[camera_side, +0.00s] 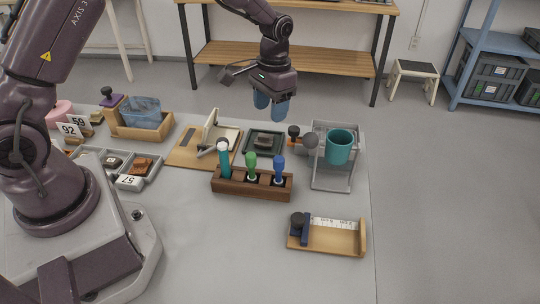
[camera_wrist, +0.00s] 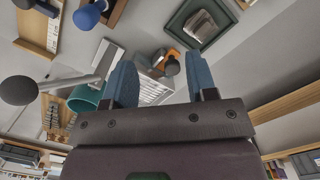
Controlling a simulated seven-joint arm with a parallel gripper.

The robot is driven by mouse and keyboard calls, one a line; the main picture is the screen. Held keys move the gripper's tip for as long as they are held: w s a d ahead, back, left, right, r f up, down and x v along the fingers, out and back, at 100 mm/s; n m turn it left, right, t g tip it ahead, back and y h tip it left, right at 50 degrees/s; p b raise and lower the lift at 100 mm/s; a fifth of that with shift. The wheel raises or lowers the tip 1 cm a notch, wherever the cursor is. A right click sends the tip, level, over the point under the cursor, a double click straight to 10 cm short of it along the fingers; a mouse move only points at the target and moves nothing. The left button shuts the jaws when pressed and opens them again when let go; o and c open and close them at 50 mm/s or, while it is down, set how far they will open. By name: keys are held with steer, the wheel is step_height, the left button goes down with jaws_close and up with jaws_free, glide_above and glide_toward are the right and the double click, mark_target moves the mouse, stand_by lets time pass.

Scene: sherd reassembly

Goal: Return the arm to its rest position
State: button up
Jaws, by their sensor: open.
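My gripper (camera_side: 271,105) hangs above the back of the grey table, with its two blue fingers pointing down. The fingers stand apart with nothing between them, and they also show apart in the wrist view (camera_wrist: 160,70). Below it in the side view is a dark green tray (camera_side: 249,147) holding a grey sherd (camera_side: 264,142). The tray shows at the top of the wrist view (camera_wrist: 174,30), clear of the fingers. No contact between my gripper and anything shows.
A wooden rack (camera_side: 230,187) holds upright tools with teal, green and blue handles. A teal cup (camera_side: 340,148) sits at a grey stand (camera_side: 331,184) on the right. A wooden gauge (camera_side: 342,240) lies at the front right. The front middle of the table is clear.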

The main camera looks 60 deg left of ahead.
steer(key=s+d+r+t, duration=0.3)
steer(key=s+r+t, duration=0.3)
steer(key=s+r, duration=1.4)
steer(key=shift+s, duration=1.7)
steer(key=shift+d, duration=0.1)
